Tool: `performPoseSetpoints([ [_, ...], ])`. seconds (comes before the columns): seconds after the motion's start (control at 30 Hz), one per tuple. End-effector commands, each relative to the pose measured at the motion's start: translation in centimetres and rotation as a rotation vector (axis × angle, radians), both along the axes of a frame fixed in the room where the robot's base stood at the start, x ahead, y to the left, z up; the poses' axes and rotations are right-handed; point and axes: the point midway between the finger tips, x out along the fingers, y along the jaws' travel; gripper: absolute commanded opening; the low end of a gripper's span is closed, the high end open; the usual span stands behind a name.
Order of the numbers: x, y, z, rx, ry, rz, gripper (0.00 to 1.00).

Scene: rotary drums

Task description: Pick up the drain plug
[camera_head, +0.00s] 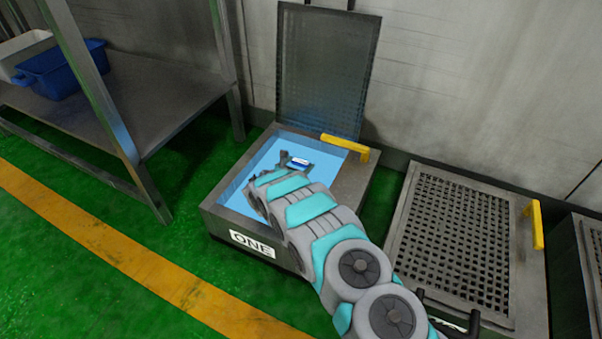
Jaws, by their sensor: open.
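My arm reaches from the lower right into an open metal box labelled "ONE" (340,193), which has a light blue inside. My gripper (285,160) is small in view at the far end of the arm, inside or just over the box, and its fingers are hard to make out. A small white and blue piece (299,162) shows beside the gripper; I cannot tell whether it is part of my gripper or a separate thing. I cannot make out the drain plug; my arm hides part of the box's inside.
The box's mesh lid (327,70) stands raised against the wall. A yellow handle (345,147) is at the box's back right edge. A closed grated box (460,235) stands to the right. A metal table (150,90) with a blue bin (62,70) is at left. Green floor is clear at front left.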

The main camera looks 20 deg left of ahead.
Motion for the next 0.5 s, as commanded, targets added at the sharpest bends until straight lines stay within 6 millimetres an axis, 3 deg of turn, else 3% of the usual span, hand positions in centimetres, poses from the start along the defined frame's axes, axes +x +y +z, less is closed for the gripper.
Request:
performPoseSetpoints([
  [0.27, 2.4, -0.2, -2.2, 0.002, 0.000, 0.000, 1.00],
  [0.5, 4.1, -0.4, -2.6, 0.001, -0.001, -0.002, 1.00],
])
